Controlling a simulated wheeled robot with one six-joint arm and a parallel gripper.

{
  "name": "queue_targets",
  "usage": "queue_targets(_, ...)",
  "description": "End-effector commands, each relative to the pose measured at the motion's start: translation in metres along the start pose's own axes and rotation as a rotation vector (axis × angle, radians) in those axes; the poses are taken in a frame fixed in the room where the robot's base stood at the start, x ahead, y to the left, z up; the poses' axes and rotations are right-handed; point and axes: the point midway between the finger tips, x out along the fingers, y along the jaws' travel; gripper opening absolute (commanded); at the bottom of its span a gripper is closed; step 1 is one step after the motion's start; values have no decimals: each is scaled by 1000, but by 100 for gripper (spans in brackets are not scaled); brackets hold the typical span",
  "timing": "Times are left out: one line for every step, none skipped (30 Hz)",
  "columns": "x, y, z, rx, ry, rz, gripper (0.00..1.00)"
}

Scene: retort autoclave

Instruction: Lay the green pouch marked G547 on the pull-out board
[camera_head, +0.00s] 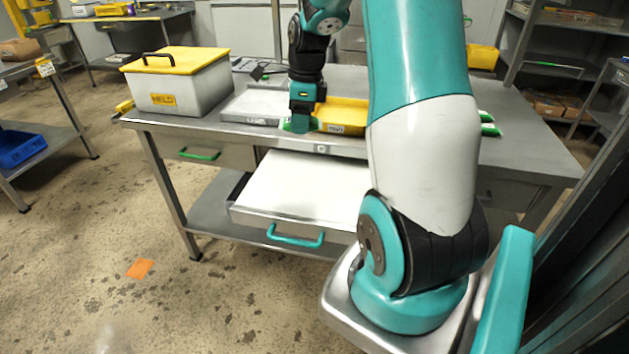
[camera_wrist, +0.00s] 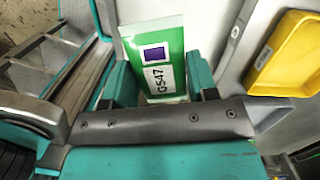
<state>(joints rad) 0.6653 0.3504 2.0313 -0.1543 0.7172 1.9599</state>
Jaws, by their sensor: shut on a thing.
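The green pouch (camera_wrist: 168,45) marked G547, with a white strip and a dark purple square, is between the teal fingers of my gripper (camera_wrist: 161,88) in the wrist view. My gripper is shut on it. In the head view my gripper (camera_head: 300,122) is low over the table's front edge, left of a yellow tray; the pouch is hard to make out there. The pull-out board (camera_head: 300,185) is white, drawn out below the tabletop, with a teal handle. Its visible top is bare, and my arm covers its right side. My gripper is behind and above it.
The yellow tray (camera_head: 342,112) and a grey tray (camera_head: 253,105) lie on the table. A white box with a yellow lid (camera_head: 178,80) stands at the table's left. Green items (camera_head: 488,124) show at right behind my arm. A drawer with a green handle (camera_head: 199,155) is left of the board.

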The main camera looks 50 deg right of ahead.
Motion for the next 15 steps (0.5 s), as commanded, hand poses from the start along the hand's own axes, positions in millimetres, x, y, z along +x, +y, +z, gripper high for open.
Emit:
queue_targets(-8, -3, -8, 79, -1, -13, 44)
queue_targets(-11, -4, -11, 119, 0, -17, 44)
queue_targets(-15, -5, -14, 162, 0, -21, 44)
queue_targets(-16, -5, -16, 185, 1, -23, 44)
queue_targets(-16, -5, -17, 204, 1, -24, 44)
queue_targets(-13, -5, -19, 220, 2, -24, 44)
queue_targets(-9, -5, -20, 227, 3, -23, 44)
queue_targets(-4, -5, -21, 231, 3, -23, 44)
queue_targets(5, -5, -22, 232, 4, -21, 44)
queue_targets(14, -4, -23, 231, 4, -20, 44)
queue_targets(22, -4, -24, 230, 4, -19, 44)
queue_targets(34, -4, -25, 230, 4, -19, 44)
queue_targets(42, -4, -26, 230, 4, -19, 44)
queue_targets(51, -4, -27, 230, 4, -18, 44)
queue_targets(62, -4, -29, 229, 4, -18, 44)
